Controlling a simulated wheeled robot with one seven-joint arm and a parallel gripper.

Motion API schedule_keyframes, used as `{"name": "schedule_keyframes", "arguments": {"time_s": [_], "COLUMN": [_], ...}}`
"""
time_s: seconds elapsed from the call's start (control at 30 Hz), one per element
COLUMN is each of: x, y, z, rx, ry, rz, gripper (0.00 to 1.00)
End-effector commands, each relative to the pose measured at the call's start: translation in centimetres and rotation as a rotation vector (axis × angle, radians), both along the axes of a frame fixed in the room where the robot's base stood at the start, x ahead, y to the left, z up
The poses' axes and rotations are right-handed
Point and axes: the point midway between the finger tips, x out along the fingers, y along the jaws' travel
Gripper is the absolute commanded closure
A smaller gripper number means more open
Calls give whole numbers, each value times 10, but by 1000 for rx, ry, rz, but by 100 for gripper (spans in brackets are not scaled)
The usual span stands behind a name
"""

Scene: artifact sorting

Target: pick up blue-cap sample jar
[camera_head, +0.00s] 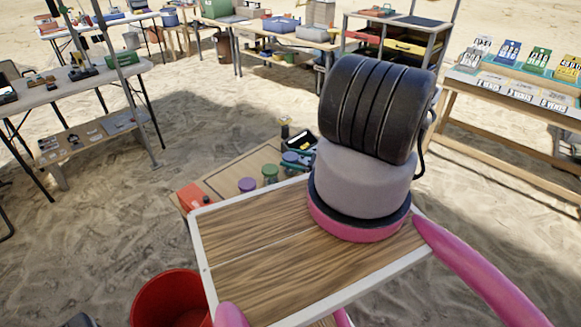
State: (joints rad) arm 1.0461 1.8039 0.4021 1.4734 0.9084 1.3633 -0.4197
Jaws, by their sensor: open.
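The blue-cap sample jar (290,159) stands on a low wooden table (228,176) in front of me, in the head view. It is at the right end of a short row with a green-cap jar (270,174) and a purple-cap jar (247,186). My gripper is not in view. Only what look like my own arm's base and thick black links show, to the right of the jar and hiding the table's right end.
An orange-red box (192,196) sits at the low table's left end. A small dark-topped item (284,127) and a yellow-and-black item (300,141) stand behind the jars. A red bucket (170,299) is at lower left. Sand lies open left of the low table.

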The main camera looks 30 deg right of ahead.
Motion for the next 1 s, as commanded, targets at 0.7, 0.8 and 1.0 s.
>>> {"name": "schedule_keyframes", "arguments": {"time_s": [0.7,0.8,1.0], "x": [3,3,3], "y": [2,2,2], "z": [0,0,7], "rx": [0,0,-1], "ry": [1,1,1], "rz": [-1,-1,-1], "gripper": [81,81,81]}}
